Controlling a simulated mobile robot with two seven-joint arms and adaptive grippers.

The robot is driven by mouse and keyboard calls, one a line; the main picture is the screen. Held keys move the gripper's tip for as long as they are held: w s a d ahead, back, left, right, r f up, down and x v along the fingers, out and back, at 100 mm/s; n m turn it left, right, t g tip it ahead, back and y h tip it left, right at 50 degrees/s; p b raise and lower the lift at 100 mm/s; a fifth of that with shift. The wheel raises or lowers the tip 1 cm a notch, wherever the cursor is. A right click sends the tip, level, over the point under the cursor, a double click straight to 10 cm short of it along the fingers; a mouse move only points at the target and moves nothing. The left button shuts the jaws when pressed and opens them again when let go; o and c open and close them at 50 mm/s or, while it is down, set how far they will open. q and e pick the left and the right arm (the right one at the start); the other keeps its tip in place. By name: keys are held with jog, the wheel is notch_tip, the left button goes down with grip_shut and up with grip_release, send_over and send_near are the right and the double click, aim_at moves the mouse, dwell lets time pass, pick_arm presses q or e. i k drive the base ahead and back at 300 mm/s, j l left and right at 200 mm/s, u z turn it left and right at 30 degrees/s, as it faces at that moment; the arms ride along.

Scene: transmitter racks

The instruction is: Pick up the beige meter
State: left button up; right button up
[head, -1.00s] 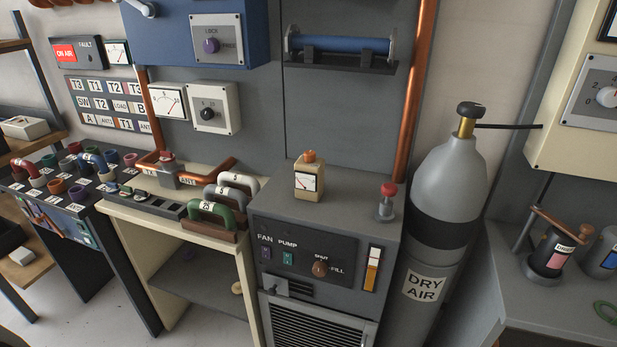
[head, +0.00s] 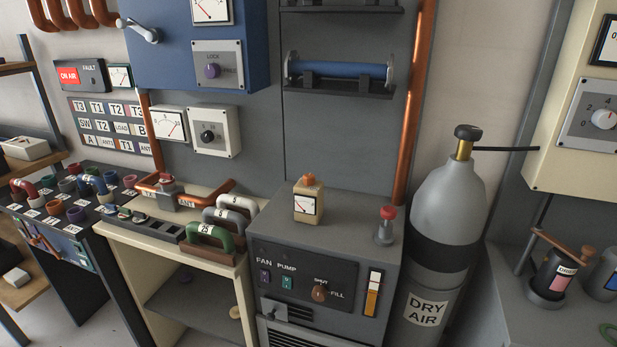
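The beige meter (head: 307,203) is a small beige block with a white dial on its front and an orange-brown knob on top. It stands upright on the flat top of the grey cabinet (head: 345,212), left of the middle of that top. Nothing covers it. Neither of my grippers is in the head view.
A red-capped grey fitting (head: 385,228) stands right of the meter on the same cabinet. A copper pipe (head: 409,125) rises behind it. The grey DRY AIR cylinder (head: 445,220) is to the right. Coloured handles (head: 212,238) stand on the cream bench (head: 150,239) at left.

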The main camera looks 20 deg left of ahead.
aim_at(307, 202)
jog(key=i+j, duration=0.2)
jog(key=j, duration=0.2)
jog(key=i+j, duration=0.2)
jog(key=j, duration=0.15)
jog(key=i+j, duration=0.2)
jog(key=j, duration=0.2)
jog(key=k+j, duration=0.1)
jog(key=k, duration=0.3)
jog(key=i, duration=0.45)
jog(key=z, duration=0.05)
